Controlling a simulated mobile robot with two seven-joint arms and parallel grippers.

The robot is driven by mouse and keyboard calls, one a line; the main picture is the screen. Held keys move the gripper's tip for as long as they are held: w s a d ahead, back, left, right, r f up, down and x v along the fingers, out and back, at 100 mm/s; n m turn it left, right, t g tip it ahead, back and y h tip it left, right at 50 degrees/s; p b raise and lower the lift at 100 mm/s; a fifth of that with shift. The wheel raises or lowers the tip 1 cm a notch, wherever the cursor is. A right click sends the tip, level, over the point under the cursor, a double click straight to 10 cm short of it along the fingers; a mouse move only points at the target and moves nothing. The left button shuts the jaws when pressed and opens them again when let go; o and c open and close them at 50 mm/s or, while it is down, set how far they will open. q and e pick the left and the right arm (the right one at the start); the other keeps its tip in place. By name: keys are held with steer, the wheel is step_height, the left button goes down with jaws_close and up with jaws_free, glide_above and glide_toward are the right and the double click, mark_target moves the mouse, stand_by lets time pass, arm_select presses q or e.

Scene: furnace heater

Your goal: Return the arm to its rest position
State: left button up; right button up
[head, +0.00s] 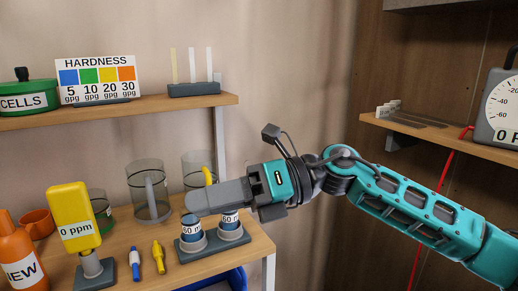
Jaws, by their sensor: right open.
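My right arm (420,205) reaches in from the right side of the head view. It is teal and dark grey, bent at a joint near the middle of the picture. My right gripper (200,199) points left over the lower shelf, seen side-on, with nothing visible held in it. It is open. Its fingers cross in front of the clear mugs and just above two labelled blue-and-grey pieces (192,232) in a dark stand (214,245). I cannot tell whether it touches them. My left gripper is not in view.
On the lower shelf (222,264) stand a yellow "0 ppm" meter (74,217), an orange bottle (20,255), two pens and clear mugs (148,190). An upper shelf (120,107) holds a hardness chart (97,78). At right, a gauge (499,108) stands on a wooden shelf (440,138).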

steer(key=w+d+f+m+t+h, duration=0.15)
steer(key=d+f+m+t, duration=0.4)
steer(key=m, duration=0.55)
steer(key=w+d+f+m+t+h, duration=0.1)
steer(key=w+d+f+m+t, duration=0.1)
steer(key=f+m+t, duration=0.75)
steer(key=w+d+f+m+t+h, duration=0.1)
steer(key=d+f+m+t+h, duration=0.15)
steer(key=m+t, duration=0.7)
steer(key=s+d+f+m+g+h, duration=0.3)
steer(key=s+d+f+m, duration=0.1)
steer(key=f, duration=0.4)
steer(key=s+d+f+m+g+h, duration=0.3)
steer(key=s+d+f+m, duration=0.2)
steer(key=f, duration=0.3)
steer(key=s+d+f+m+g+h, duration=0.3)
steer(key=s+d+f+m+g, duration=0.1)
steer(key=s+d+f+m, duration=0.1)
step_height(320, 180, down, 3)
steer(key=shift+s+d+f+m, duration=0.2)
steer(key=shift+s+m, duration=0.6)
steer(key=shift+s, duration=0.3)
steer(key=shift+a, duration=0.15)
